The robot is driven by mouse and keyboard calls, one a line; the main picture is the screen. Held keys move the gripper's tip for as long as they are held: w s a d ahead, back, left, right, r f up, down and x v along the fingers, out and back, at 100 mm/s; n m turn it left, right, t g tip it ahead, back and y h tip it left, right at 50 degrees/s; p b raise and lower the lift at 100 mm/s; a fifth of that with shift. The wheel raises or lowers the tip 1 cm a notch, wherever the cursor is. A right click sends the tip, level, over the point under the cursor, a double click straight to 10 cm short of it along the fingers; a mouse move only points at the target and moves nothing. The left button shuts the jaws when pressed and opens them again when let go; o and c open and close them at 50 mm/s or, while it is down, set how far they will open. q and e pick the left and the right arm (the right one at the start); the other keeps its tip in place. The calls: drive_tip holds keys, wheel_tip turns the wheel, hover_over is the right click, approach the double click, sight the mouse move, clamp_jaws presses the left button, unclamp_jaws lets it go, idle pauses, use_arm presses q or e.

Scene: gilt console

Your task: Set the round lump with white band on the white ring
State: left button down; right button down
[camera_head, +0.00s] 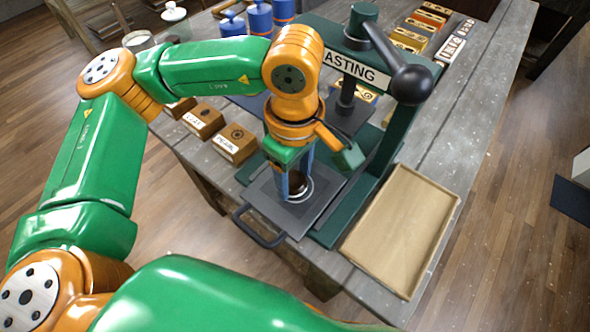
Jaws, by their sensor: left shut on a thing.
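The round lump (298,183) is dark brown and shows low between the fingers of my left gripper (295,186). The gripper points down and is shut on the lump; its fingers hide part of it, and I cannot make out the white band. The white ring (312,190) is a thin pale circle on the dark square plate (264,198) of the press. The lump appears over or within the ring; whether it touches the plate I cannot tell. My right gripper is not in view.
The green press frame (388,140) with its black-knobbed lever (410,84) stands close to the right of my gripper. An empty wooden tray (402,232) lies at right. Labelled wooden blocks (234,144) line the left edge. Blue canisters (260,18) stand behind. A handle (258,232) juts forward from the plate.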

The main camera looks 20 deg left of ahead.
sight(295, 179)
use_arm(q)
drive_tip(key=shift+w+f, duration=0.15)
drive_tip(key=shift+w, duration=0.1)
drive_tip(key=shift+s+f+b, duration=0.1)
drive_tip(key=shift+f+b, duration=0.05)
drive_tip(key=shift+b, duration=0.15)
drive_tip(key=shift+c, duration=0.9)
unclamp_jaws()
drive_tip(key=shift+r+p, duration=0.35)
wheel_tip(295, 179, up, 12)
drive_tip(key=shift+f, duration=0.1)
